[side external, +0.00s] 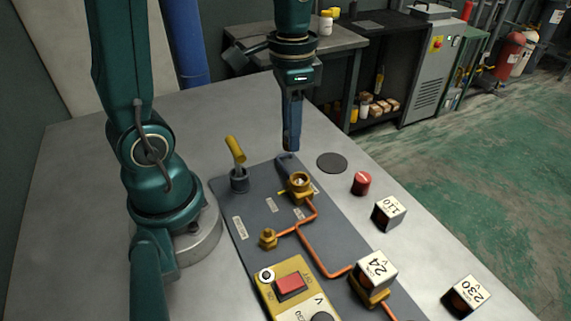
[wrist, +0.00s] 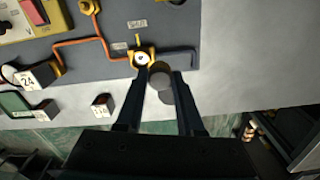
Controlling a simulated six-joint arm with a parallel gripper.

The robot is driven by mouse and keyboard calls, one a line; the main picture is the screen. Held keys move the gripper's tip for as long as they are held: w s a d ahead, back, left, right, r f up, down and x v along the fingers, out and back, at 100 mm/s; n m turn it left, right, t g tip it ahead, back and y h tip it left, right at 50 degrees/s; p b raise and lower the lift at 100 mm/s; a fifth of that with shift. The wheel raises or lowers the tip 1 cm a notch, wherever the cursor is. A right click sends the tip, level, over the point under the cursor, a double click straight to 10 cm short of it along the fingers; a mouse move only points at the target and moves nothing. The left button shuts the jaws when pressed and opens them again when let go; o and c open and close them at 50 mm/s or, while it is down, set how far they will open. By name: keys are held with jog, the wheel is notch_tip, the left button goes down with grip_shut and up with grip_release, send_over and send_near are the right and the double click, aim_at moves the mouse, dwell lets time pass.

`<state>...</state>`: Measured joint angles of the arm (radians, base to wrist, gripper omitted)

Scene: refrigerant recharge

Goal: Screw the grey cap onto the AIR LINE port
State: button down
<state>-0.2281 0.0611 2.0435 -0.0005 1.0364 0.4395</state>
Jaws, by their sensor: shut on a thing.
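My gripper (wrist: 160,72) is shut on a grey round cap (wrist: 160,77), seen between its fingertips in the wrist view. In the side view the gripper (side external: 290,146) points down above the far end of the grey panel (side external: 225,187); I cannot make out the cap there. A brass fitting with a round open top (side external: 300,181) stands close to the fingertips, and also shows in the wrist view (wrist: 141,58). A dark grey pipe (side external: 284,158) lies beside it on the panel. The small labels are unreadable, so I cannot tell which port is AIR LINE.
A dark disc (side external: 332,163) and a red cap (side external: 362,183) are on the table right of the panel. Blocks marked 110 (side external: 389,212), 24 (side external: 375,268) and 230 (side external: 466,296) stand nearer. A yellow-handled tool (side external: 235,150) rises from a dark holder. A copper pipe (side external: 311,250) crosses the panel.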

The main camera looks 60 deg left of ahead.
aim_at(267, 230)
jog(key=s+d+m, duration=0.3)
jog(key=s+d, duration=0.1)
jog(key=d, duration=0.1)
jog(key=s+d+m, duration=0.4)
jog(key=s+d, duration=0.1)
jog(key=shift+s+d, duration=0.15)
jog(key=shift+s, duration=0.05)
jog(key=shift+f, duration=2.25)
jog(key=shift+f, duration=0.95)
